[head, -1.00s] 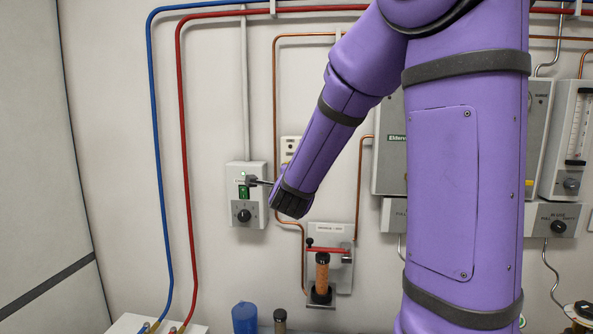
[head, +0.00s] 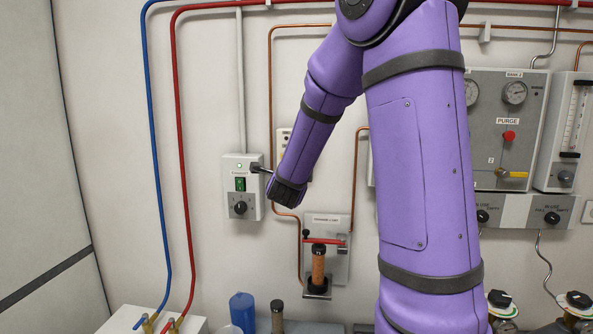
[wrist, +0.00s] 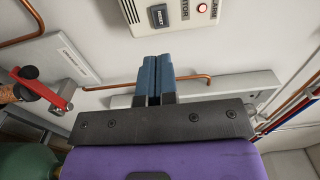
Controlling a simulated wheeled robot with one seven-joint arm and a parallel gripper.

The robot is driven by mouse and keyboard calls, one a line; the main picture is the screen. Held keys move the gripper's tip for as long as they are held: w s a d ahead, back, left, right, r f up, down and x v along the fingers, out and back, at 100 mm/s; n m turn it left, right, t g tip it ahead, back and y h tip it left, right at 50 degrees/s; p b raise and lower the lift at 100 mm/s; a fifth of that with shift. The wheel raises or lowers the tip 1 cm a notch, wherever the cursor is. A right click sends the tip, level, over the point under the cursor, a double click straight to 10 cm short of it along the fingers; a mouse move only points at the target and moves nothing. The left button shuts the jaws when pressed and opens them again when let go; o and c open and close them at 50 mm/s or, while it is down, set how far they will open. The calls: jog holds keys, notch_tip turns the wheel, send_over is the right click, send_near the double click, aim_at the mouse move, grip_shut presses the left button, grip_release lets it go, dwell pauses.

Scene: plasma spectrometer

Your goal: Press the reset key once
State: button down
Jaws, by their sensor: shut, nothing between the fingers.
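The reset key (wrist: 162,15) is a dark square button with a pale label on a white panel (wrist: 125,10) at the top of the wrist view. A lit red lamp (wrist: 202,8) sits beside it. In the head view this panel (head: 281,136) is mostly hidden behind my forearm. My gripper's two blue fingers (wrist: 155,80) are together and empty. In the wrist view their tips appear just below the key, with a gap in the picture. In the head view my gripper (head: 257,169) overlaps the right edge of a wall switch box; contact cannot be told.
The switch box (head: 240,205) has a green switch and a dark knob. A copper pipe (wrist: 190,78) runs behind my fingers. A red-handled valve (head: 321,240) is below right of my gripper. Blue (head: 155,180) and red (head: 184,180) pipes run down the left wall.

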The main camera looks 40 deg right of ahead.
jog(key=x, duration=1)
jog(key=shift+w+d+r, duration=0.25)
jog(key=shift+w+d, duration=0.05)
jog(key=shift+d, duration=0.2)
